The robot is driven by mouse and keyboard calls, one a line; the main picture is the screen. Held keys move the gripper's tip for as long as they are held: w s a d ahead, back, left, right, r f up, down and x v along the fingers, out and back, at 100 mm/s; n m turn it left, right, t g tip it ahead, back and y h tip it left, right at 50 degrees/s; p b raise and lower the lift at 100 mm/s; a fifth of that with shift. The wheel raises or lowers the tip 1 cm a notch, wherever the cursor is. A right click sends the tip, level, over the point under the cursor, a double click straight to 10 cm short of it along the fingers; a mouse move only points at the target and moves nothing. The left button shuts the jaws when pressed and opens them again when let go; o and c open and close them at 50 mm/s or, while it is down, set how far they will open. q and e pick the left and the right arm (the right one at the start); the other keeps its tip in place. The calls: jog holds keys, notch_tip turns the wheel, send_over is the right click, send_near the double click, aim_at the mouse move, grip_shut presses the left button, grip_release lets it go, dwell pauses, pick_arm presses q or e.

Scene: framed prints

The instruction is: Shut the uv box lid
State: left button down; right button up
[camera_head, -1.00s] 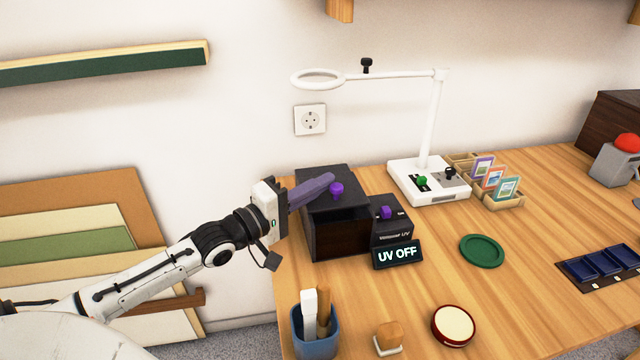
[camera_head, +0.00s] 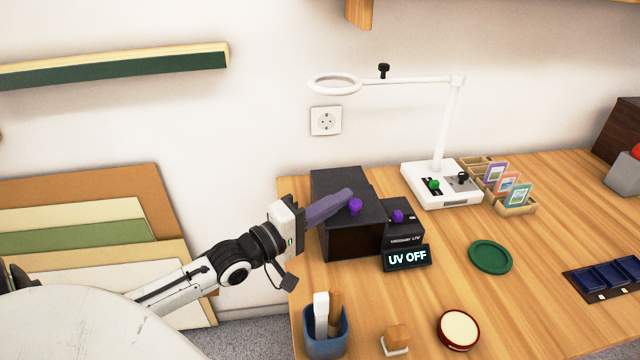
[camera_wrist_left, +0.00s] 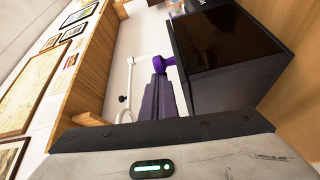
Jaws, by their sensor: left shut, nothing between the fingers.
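The uv box (camera_head: 355,241) is a dark box at the back left of the table. Its black lid (camera_head: 335,182) looks down and nearly flat; I cannot tell whether a gap is left. A purple knob (camera_head: 355,206) stands at the lid's front. My left gripper (camera_head: 348,194) reaches over the lid from the left, its purple fingers together and empty, beside or behind the knob; contact is unclear. In the left wrist view the fingers (camera_wrist_left: 159,85) point to the purple knob (camera_wrist_left: 165,63), beside the dark glossy box (camera_wrist_left: 225,55). My right gripper is not in view.
A switch unit with a purple knob (camera_head: 398,216) and a "UV OFF" sign (camera_head: 407,257) adjoin the box's right side. A white lamp stand (camera_head: 441,186) is behind right. A blue cup (camera_head: 326,335) stands in front.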

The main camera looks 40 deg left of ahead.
pick_arm(q)
jog(key=w+a, duration=0.2)
jog(key=a, duration=0.1)
jog(key=shift+a+r+b, duration=0.2)
jog(key=shift+b, duration=0.1)
jog(key=v, duration=1)
jog(key=shift+p, duration=0.45)
jog(key=shift+r, duration=0.1)
